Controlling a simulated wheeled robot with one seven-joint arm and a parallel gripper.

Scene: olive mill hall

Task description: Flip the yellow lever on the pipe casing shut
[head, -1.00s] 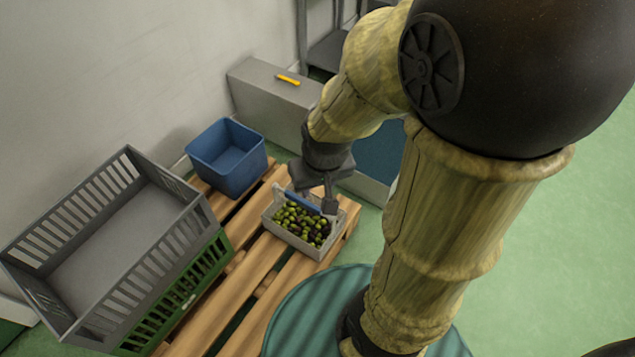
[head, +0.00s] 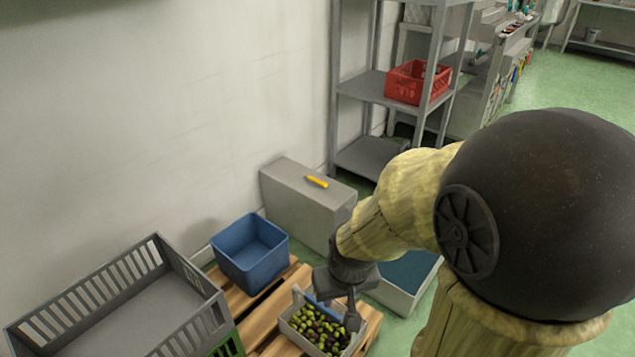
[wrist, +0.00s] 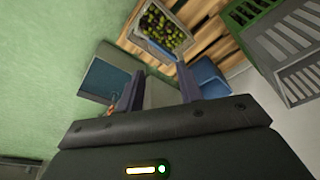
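The yellow lever (head: 317,182) is small and lies along the flat top of the grey pipe casing (head: 300,212), which stands against the wall in the head view. My gripper (head: 343,304) is well below and in front of the casing, over the small crate of olives, apart from the lever. In the wrist view my gripper (wrist: 160,88) has its two fingers spread with nothing held between them. A grey surface, perhaps the casing, shows between the fingers there.
A small olive crate (head: 290,327) and a blue bin (head: 250,258) stand on a wooden pallet (head: 262,312). A large grey crate (head: 120,305) is at left. A blue-lined box (head: 408,297) is right of the casing. Metal shelves (head: 362,84) with a red crate (head: 418,82) rise behind.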

